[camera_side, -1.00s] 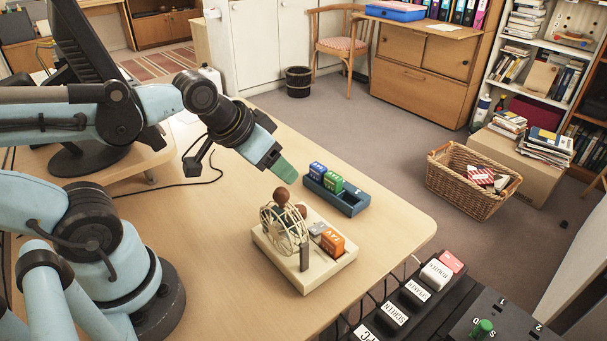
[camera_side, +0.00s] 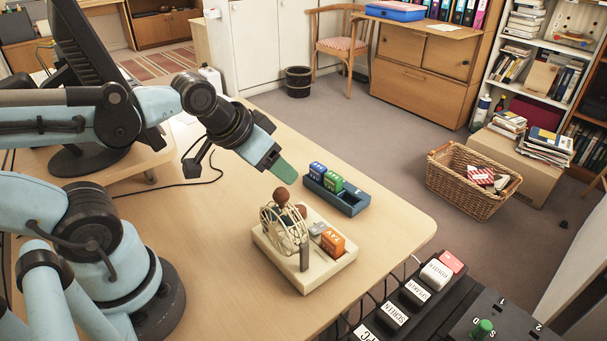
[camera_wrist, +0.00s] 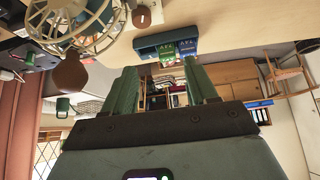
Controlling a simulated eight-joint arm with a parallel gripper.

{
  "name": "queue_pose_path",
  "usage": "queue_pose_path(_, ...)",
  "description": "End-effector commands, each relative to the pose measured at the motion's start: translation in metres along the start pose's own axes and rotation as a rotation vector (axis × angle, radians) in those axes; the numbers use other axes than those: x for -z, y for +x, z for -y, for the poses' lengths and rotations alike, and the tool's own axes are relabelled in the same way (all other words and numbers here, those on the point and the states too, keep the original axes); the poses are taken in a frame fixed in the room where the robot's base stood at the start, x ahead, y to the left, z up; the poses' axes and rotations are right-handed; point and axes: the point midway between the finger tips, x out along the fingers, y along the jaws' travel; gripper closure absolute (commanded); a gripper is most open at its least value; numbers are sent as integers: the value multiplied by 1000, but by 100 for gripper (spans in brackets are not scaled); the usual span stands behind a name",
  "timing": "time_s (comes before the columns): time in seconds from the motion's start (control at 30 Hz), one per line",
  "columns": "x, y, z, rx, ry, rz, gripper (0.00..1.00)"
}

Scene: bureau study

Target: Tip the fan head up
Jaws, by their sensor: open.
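The fan (camera_side: 284,232) stands on a cream base (camera_side: 322,275) on the desk, with a round cream wire cage and brown ball knobs (camera_side: 281,195). An orange block (camera_side: 333,243) sits on the same base. In the wrist view the fan cage (camera_wrist: 75,22) is at the upper left, with a brown knob (camera_wrist: 69,73) below it. My gripper (camera_side: 287,174) is above the desk, just behind and above the fan in the side view, apart from it. In the wrist view its two green fingers (camera_wrist: 163,88) are spread with nothing between them.
A blue tray (camera_side: 352,205) holding a blue block (camera_side: 317,170) and a green block (camera_side: 333,182) is right of the gripper. A dark switch strip (camera_side: 410,300) is at the front right. A monitor (camera_side: 85,45) stands at the left. The desk's front middle is clear.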

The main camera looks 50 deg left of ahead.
Motion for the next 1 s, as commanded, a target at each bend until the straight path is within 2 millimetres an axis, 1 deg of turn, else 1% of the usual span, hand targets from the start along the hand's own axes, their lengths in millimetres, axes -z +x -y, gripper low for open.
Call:
queue_pose_path(0.03, 0, 0, 0, 0, -2, 1, 50)
queue_pose_path(0.17, 7, -4, -2, -4, -63, 32, 70)
queue_pose_path(0.27, 20, -10, -5, -4, -201, 104, 85)
queue_pose_path(0.3, 27, -14, -7, 0, -276, 144, 91)
queue_pose_path(0.37, 38, -20, -10, 13, -403, 211, 100)
queue_pose_path(0.57, 73, -38, -23, 132, -831, 436, 100)
queue_pose_path(0.7, 96, -49, -33, 280, -1113, 571, 100)
queue_pose_path(0.8, 109, -55, -39, 411, -1290, 645, 100)
queue_pose_path(0.9, 119, -60, -44, 538, -1431, 694, 100)
queue_pose_path(1.0, 125, -64, -47, 639, -1527, 721, 100)
